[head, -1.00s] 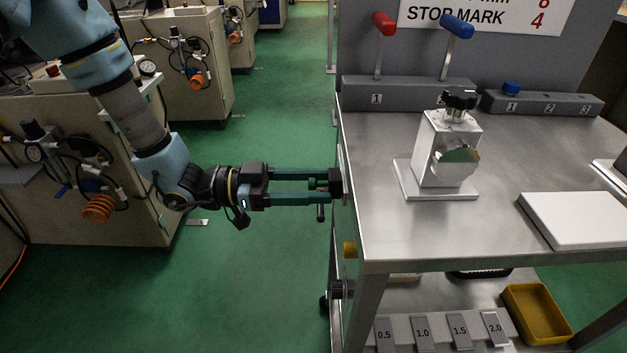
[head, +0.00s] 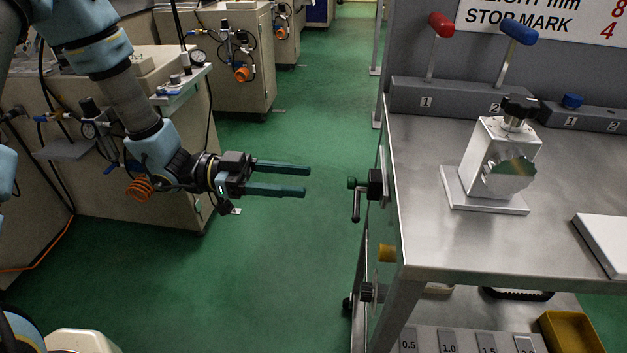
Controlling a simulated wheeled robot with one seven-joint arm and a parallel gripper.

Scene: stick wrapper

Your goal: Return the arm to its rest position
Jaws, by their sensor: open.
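My gripper (head: 307,181) is at the picture's middle left, held out level and pointing right. Its two long green fingers are apart with nothing between them. The fingertips are clear of the workbench (head: 415,235), with a gap over the green floor between them and the bench's left side. A black crank with a green knob (head: 353,183) sticks out from that side, to the right of my fingertips and touching nothing of mine.
On the bench stand a white block fixture with a black knob (head: 505,150), a red lever (head: 436,40), a blue lever (head: 515,50) and a white plate (head: 606,240). Cabinets with hoses (head: 120,190) stand behind my arm. Open green floor (head: 280,270) lies below my gripper.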

